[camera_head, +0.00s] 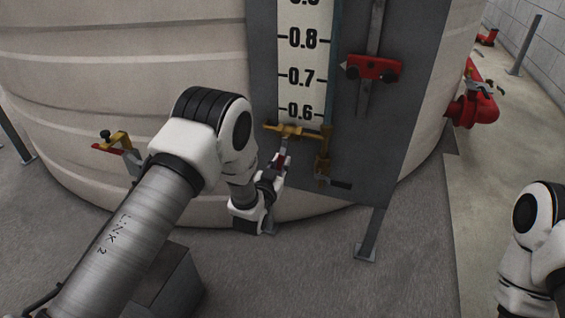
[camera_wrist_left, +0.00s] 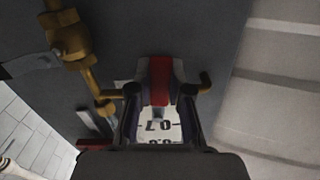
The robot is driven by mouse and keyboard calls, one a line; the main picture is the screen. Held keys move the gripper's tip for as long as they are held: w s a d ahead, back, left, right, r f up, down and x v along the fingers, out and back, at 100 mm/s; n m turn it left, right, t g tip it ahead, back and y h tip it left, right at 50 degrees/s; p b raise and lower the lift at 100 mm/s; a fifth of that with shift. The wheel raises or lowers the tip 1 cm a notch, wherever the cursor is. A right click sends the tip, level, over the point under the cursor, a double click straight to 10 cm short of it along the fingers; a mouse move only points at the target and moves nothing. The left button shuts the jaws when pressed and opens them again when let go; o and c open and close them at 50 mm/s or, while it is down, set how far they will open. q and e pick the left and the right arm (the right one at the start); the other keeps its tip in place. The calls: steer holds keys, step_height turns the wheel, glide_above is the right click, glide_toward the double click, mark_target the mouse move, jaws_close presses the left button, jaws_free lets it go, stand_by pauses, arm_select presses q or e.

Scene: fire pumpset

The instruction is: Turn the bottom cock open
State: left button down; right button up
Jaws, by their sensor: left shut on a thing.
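The bottom cock (camera_head: 292,130) is a brass fitting set crosswise below the 0.6 mark of the level scale. Its lever hangs downward and ends in a red grip (camera_head: 280,161). My left gripper (camera_head: 277,168) is shut on this red grip from below. In the left wrist view, the red grip (camera_wrist_left: 160,72) sits between the fingers of the left gripper (camera_wrist_left: 157,86), with brass parts showing on both sides. The fingers partly hide the lever. My right gripper is out of view; only part of that arm shows at the right edge.
A brass drain valve (camera_head: 322,165) with a dark handle is close on the right. The scale board (camera_head: 385,150) stands before a big pale tank (camera_head: 60,120). A red pointer (camera_head: 372,67) is higher up. Another brass valve (camera_head: 118,140) is at the left.

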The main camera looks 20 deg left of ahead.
arm_select(q)
steer(key=a+r+m+p, duration=0.6)
steer(key=m+p, duration=0.6)
steer(key=m, duration=0.4)
steer(key=shift+r+m, duration=0.3)
steer(key=shift+r, duration=0.05)
steer(key=shift+w, duration=0.1)
steer(key=c, duration=1.1)
jaws_free()
steer(key=shift+o, duration=0.2)
steer(key=s, duration=1.2)
steer(key=shift+a, duration=0.2)
